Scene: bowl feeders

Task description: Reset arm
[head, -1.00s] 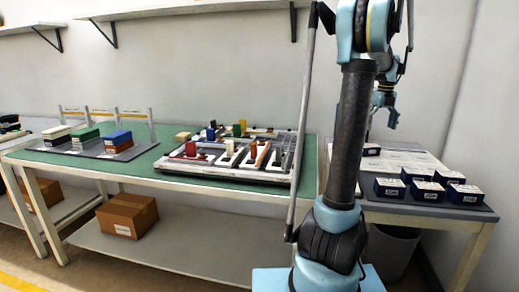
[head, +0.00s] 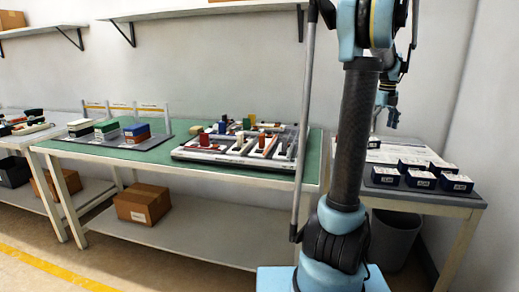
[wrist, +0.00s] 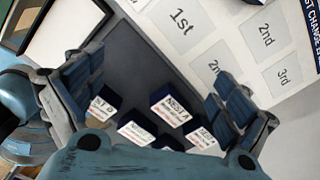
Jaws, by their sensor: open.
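My gripper (wrist: 160,112) is open in the wrist view, with its two blue-padded fingers wide apart and nothing between them. Below it are several dark blue boxes with white labelled tops, one of them a NEST A box (wrist: 172,110). In the head view my gripper (head: 390,112) hangs partly behind my arm, above the right-hand table, apart from the blue boxes (head: 420,178).
A white sheet (wrist: 205,50) marked 1st, 2nd and 3rd lies beside the boxes. The green table (head: 130,157) holds a feeder board (head: 200,157) and a rack with coloured blocks (head: 112,142). A cardboard box (head: 143,204) sits on the lower shelf. A grey bin (head: 393,243) stands under the right table.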

